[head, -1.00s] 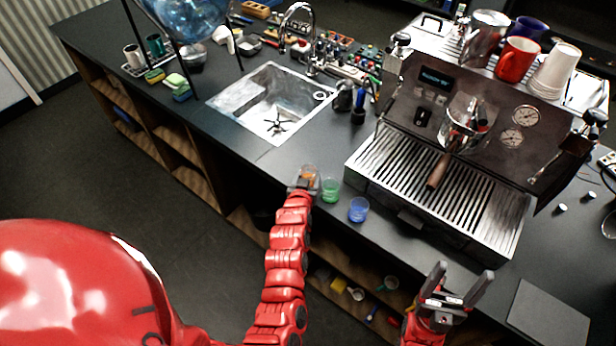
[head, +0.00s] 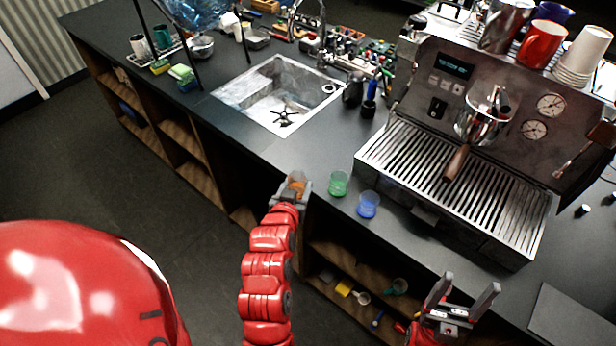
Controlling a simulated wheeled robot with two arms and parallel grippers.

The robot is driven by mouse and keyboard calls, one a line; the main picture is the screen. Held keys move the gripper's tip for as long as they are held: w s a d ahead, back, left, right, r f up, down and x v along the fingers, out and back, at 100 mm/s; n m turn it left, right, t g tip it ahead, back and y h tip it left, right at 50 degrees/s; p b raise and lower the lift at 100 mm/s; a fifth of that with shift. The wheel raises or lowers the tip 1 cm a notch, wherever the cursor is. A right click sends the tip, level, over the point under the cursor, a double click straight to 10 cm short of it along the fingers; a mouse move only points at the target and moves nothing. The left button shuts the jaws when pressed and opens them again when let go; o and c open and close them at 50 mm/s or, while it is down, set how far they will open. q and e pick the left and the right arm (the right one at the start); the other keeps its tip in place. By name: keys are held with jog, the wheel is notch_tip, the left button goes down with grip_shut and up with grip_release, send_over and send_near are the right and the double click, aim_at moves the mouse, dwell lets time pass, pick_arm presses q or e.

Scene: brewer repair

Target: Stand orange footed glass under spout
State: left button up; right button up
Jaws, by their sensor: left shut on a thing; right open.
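My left gripper (head: 296,187) is shut on the orange footed glass (head: 297,183) at the counter's front edge, left of the green glass. The gripper hides much of the glass, so I cannot tell whether its foot touches the counter. The espresso machine (head: 440,112) stands to the right, with a portafilter and spout area (head: 480,122) above its slatted drip tray (head: 403,158). The tray's slats are bare. My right gripper (head: 464,292) is open and empty, in front of the counter below the machine.
A green glass (head: 338,184) and a blue glass (head: 368,205) stand close by on the counter (head: 262,140), between the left gripper and the machine. A sink (head: 279,95) is behind. A red mug (head: 542,44) and white cups stand on the machine.

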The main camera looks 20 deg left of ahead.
pick_arm(q)
jog(key=s+p, duration=0.4)
jog(key=d+f+m+h+b, duration=0.1)
jog(key=d+f+b, duration=0.3)
jog(key=f+b, duration=0.3)
jog(key=shift+f+m+h, duration=0.3)
jog(key=shift+f+h, duration=0.05)
jog(key=shift+h, duration=0.05)
jog(key=shift+s, duration=0.1)
